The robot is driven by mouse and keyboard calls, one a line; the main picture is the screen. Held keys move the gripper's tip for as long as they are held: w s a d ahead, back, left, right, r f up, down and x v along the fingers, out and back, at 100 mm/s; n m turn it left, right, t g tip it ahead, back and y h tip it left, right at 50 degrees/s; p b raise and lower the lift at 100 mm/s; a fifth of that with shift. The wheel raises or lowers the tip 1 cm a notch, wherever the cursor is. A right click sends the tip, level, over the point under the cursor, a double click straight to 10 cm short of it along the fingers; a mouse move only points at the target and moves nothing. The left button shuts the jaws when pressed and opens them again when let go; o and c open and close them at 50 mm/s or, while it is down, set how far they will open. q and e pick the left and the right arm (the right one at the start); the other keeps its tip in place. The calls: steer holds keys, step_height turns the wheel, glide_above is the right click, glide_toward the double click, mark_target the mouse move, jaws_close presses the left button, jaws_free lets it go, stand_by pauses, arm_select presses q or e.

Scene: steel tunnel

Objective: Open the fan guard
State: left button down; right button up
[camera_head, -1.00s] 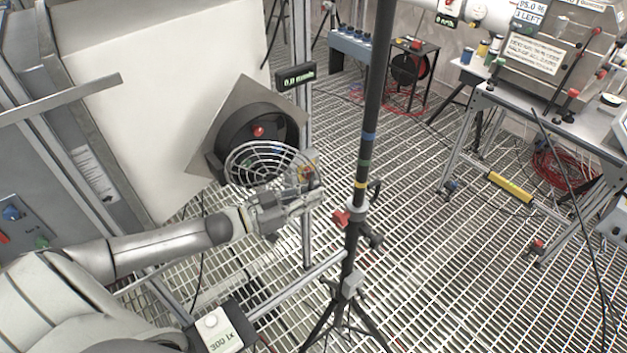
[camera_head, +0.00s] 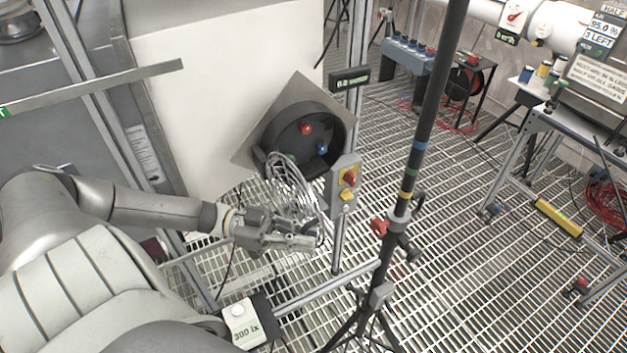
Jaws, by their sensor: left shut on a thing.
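The fan guard (camera_head: 288,190), a round wire grille, is swung out from the lower left of the fan housing and seen nearly edge-on. The dark round fan housing (camera_head: 268,133) sits on a tilted square grey plate (camera_head: 318,92). Its inside is largely uncovered, with a red knob (camera_head: 306,129) and a blue knob (camera_head: 321,148) showing. My left gripper (camera_head: 312,237) is at the guard's lower edge and shut on it; the fingers partly hide the contact. My right gripper is not in view.
A grey switch box (camera_head: 343,183) with red and yellow buttons stands just right of the guard. A black pole stand (camera_head: 425,125) rises right of my left gripper. A lux meter (camera_head: 241,322) is below. Grated floor (camera_head: 470,270) lies open at right.

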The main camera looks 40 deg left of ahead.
arm_select(q)
steer(key=shift+r, duration=0.1)
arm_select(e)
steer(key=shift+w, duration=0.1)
arm_select(q)
steer(key=c, duration=1.8)
jaws_free()
steer(key=shift+s+a, duration=0.15)
steer(key=shift+a, duration=0.05)
steer(key=v, duration=1.1)
steer(key=shift+s+a, duration=0.2)
steer(key=shift+a, duration=0.15)
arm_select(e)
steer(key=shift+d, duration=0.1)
